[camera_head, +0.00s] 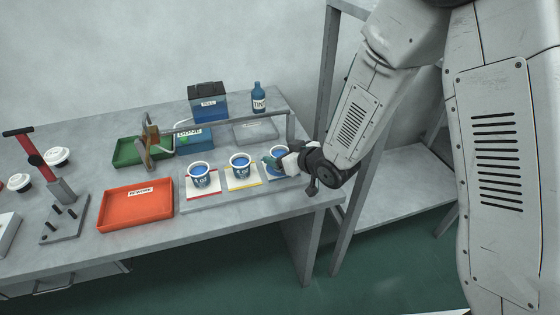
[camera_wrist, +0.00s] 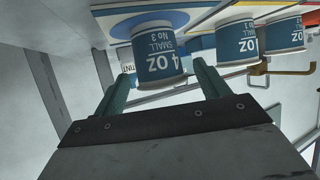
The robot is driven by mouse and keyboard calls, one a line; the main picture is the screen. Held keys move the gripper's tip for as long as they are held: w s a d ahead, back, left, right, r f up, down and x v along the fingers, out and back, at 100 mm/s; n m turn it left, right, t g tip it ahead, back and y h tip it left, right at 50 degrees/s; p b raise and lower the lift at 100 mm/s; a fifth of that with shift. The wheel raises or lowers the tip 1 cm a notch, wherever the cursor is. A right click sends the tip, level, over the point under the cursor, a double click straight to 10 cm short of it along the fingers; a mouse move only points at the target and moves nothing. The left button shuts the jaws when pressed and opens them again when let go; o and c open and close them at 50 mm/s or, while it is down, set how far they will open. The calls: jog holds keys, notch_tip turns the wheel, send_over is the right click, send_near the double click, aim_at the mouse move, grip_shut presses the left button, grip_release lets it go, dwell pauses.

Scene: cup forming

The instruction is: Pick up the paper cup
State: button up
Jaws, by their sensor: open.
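Three blue-and-white paper cups stand in a row on the bench: the left cup (camera_head: 200,175), the middle cup (camera_head: 239,164) and the right cup (camera_head: 269,154). My gripper (camera_head: 272,161) is at the right cup and partly hides it. In the wrist view, this cup, marked "4 OZ SMALL No 3" (camera_wrist: 160,62), appears upside down between the tips of my open gripper (camera_wrist: 162,72). Small gaps show on both sides of it, and whether a finger touches it is not clear. The other two cups (camera_wrist: 237,45) (camera_wrist: 284,36) show to its right.
The cups stand on coloured cards on a grey bench (camera_head: 160,250). A red tray (camera_head: 135,208) lies left of them. A green tray (camera_head: 128,152), blue bins (camera_head: 208,107) and a blue bottle (camera_head: 258,98) are behind. A metal frame (camera_head: 290,124) rises behind the right cup.

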aim_at(275, 153)
jog(key=shift+x, duration=1.5)
jog(key=c, duration=1)
jog(key=shift+c, duration=0.2)
